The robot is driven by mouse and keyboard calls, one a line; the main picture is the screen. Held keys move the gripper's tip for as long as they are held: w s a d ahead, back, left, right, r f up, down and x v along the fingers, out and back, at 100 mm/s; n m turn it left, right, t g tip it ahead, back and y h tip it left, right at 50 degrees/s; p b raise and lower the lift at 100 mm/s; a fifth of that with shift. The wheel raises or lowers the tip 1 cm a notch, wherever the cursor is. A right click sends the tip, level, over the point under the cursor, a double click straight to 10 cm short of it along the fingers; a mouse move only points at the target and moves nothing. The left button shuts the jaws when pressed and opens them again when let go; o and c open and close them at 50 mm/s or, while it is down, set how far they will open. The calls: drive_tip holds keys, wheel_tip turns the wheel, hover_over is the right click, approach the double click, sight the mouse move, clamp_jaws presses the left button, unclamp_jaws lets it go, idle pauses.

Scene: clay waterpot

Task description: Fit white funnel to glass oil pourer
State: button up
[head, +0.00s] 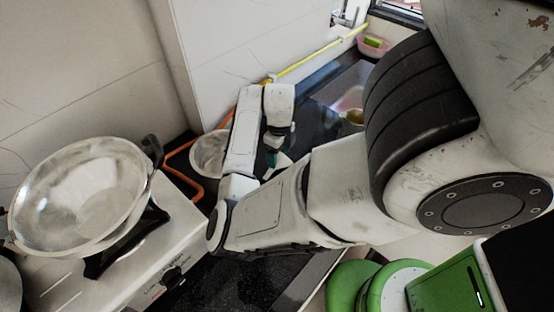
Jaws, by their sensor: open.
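My gripper (274,163) is at the end of my arm, past the elbow, low over the dark counter. It is small, partly covered by my own arm, and appears open with nothing clearly held. A whitish, round, open-topped vessel (207,155) stands left of my forearm, partly hidden by it. I cannot tell whether it is the white funnel. No glass oil pourer can be made out; my arm covers much of the counter.
A large metal wok (82,195) sits on a white gas stove (178,240) at left. The wall closes off the back left.

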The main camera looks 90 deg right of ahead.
drive_tip(key=c, duration=1.1)
